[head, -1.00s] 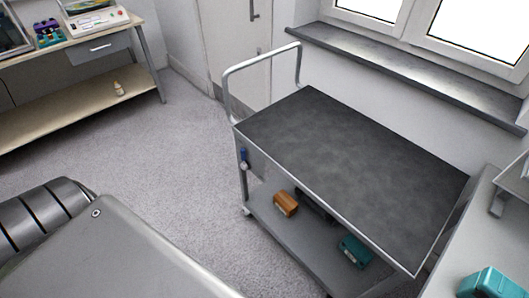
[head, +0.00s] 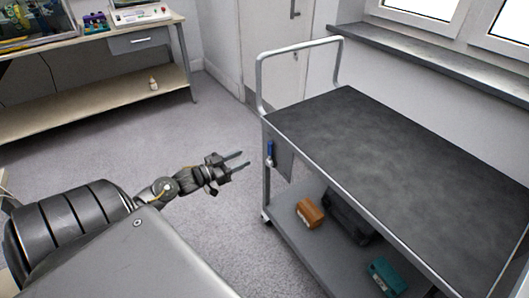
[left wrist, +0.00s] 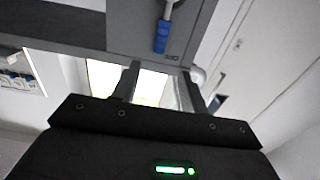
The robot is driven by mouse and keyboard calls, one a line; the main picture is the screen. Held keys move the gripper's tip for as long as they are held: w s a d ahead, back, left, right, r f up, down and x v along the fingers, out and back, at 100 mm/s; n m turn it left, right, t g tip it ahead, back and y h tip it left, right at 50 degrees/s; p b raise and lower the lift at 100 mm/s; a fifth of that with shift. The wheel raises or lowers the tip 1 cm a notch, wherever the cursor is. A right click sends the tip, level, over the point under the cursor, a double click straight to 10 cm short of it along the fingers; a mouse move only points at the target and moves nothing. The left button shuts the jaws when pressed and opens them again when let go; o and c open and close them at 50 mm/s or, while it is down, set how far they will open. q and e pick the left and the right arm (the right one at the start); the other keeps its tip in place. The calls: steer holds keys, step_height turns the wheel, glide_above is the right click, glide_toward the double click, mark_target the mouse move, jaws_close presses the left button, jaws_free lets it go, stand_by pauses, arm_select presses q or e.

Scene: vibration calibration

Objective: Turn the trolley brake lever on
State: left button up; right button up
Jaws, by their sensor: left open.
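The trolley (head: 385,160) has a dark grey top, a pale metal frame and a raised push handle (head: 300,45). The brake lever, with a blue grip (head: 270,149), is on a grey plate at the trolley's near left corner. In the left wrist view, the lever's blue grip (left wrist: 162,37) hangs from a pale metal part at the top. My left gripper (head: 243,160) is open and empty, left of the lever and apart from it. In the left wrist view, its two fingers (left wrist: 160,75) are spread, with the lever beyond them. My right gripper is not in view.
The trolley's lower shelf (head: 320,248) holds an orange-brown box (head: 309,212), a dark case (head: 349,217) and a teal box (head: 386,277). A workbench (head: 90,113) stands at the back left. Carpet (head: 150,150) is clear between it and the trolley. A window sill (head: 430,55) lies behind the trolley.

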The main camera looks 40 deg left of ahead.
mark_target(268, 146)
arm_select(q)
steer(key=x, duration=1)
steer(key=shift+w+b, duration=0.25)
steer(key=shift+b, duration=0.15)
steer(key=shift+w+d, duration=0.15)
jaws_close()
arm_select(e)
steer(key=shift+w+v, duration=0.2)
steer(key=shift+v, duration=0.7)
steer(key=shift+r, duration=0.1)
